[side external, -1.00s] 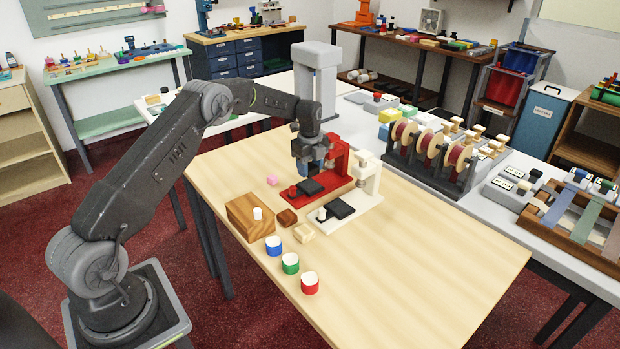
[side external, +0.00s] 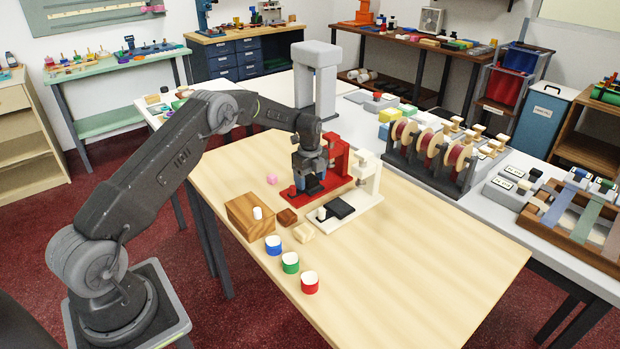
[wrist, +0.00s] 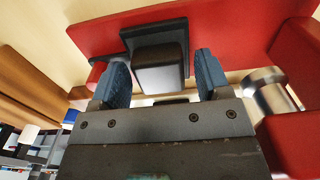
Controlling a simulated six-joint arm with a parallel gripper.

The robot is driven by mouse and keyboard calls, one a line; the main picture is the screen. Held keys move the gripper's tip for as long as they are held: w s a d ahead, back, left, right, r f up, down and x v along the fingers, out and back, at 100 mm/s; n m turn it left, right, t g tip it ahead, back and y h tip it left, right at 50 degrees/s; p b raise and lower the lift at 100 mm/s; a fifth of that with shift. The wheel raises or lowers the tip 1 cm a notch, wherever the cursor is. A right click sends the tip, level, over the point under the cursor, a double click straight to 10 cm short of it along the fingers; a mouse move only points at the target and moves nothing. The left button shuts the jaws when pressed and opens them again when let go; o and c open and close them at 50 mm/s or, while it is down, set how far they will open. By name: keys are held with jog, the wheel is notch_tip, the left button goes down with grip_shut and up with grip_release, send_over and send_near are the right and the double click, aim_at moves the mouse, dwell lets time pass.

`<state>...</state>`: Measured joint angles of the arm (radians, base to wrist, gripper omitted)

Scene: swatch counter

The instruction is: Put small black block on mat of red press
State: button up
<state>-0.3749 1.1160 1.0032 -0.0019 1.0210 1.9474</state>
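The small black block (wrist: 160,72) stands on the black mat (wrist: 128,42) of the red press (wrist: 220,25) in the wrist view. My gripper (wrist: 165,78) is low over that mat, its blue fingers on either side of the block. A gap shows between the block and the right finger; the left finger is very close to it. In the side view my gripper (side external: 310,182) is down at the mat of the red press (side external: 338,158), and the arm's end mostly hides the block and mat.
A white press (side external: 366,172) with a black mat (side external: 340,208) stands just in front of the red one. The table's right front is clear.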

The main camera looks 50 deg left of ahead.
aim_at(310, 177)
notch_tip(310, 177, up, 12)
jog(key=s+d+r+n+t, duration=0.1)
jog(key=s+d+r+n, duration=0.3)
jog(key=s+d+r, duration=0.4)
jog(key=s+d+r+n+t, duration=0.2)
jog(key=s+d+r+n, duration=0.25)
jog(key=r, duration=0.45)
jog(key=s+d+f+n+t, duration=0.1)
jog(key=s+d+n, duration=0.3)
jog(key=s, duration=0.8)
jog(key=s+d+f+n+t, duration=0.1)
jog(key=s+d+n, duration=0.4)
jog(key=s, duration=0.6)
jog(key=shift+s+d+t, duration=0.2)
jog(key=shift+s+t, duration=0.1)
jog(key=shift+s, duration=0.05)
